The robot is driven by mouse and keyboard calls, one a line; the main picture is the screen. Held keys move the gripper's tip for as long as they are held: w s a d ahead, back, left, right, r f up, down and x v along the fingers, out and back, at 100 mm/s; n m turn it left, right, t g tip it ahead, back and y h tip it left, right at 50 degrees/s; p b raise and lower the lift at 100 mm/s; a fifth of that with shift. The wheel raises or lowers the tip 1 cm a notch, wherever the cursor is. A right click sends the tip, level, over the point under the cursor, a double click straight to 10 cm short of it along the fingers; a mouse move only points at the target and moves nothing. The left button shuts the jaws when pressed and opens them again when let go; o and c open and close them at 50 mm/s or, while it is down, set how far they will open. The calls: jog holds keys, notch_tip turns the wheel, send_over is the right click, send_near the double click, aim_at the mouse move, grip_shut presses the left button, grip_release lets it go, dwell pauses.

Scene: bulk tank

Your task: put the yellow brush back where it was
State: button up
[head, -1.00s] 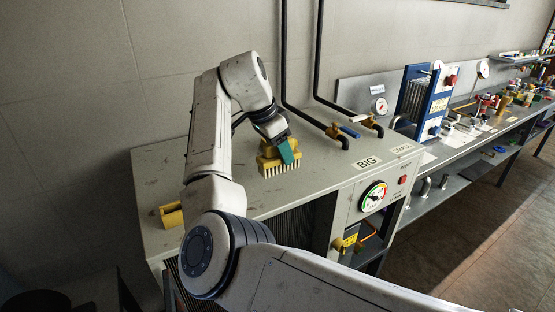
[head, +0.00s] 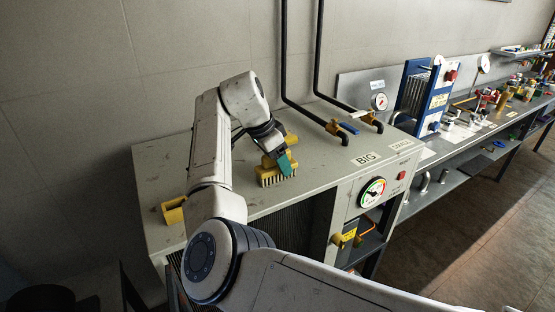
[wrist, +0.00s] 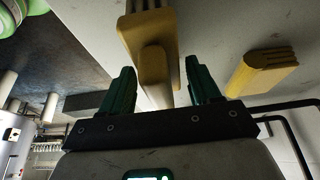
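The yellow brush (head: 270,174), with pale bristles pointing down, is over the grey cabinet top in the head view. My gripper (head: 287,162), with teal fingers, comes down on it from above. I cannot tell whether the bristles touch the top. A second yellow piece (head: 291,139) shows just behind my gripper; a yellow piece with ridges (wrist: 262,70) shows on the right in the wrist view.
A yellow open block (head: 172,211) stands at the left of the grey cabinet top (head: 185,165). Black pipes with brass valves (head: 333,128) rise at the back. The gauge (head: 372,192) is on the front panel.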

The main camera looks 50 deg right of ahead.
jog(key=shift+o, duration=0.8)
jog(key=b+v, duration=0.2)
jog(key=v, duration=1)
jog(key=shift+r, duration=0.1)
dwell(0.5)
